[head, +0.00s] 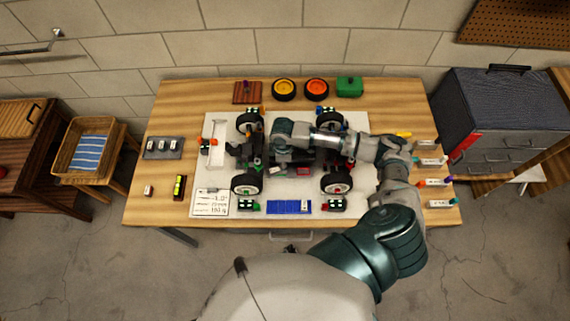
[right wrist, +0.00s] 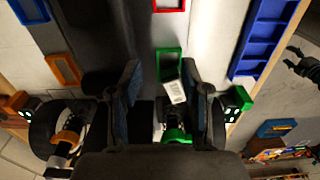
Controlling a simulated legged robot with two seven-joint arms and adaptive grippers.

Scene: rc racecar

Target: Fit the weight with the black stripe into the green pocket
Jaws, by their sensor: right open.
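In the right wrist view a small white weight (right wrist: 176,92) with dark markings lies tilted between my right gripper's fingers. I cannot make out a black stripe on it. Its upper end overlaps the lower edge of the green pocket (right wrist: 168,52), a green rectangular frame on the car; I cannot tell whether it rests on the rim or partly inside. My right gripper (right wrist: 166,98) is open, its two dark blue-padded fingers on either side of the weight, the right one closer. In the head view my right gripper (head: 281,157) is over the car's middle and hides the pocket. My left gripper is not in view.
The car (head: 340,150) stands on a white mat. A grey tray (head: 180,155) holds several weights, and another block (head: 148,190) lies nearby. A blue tray (head: 272,206) lies in front.

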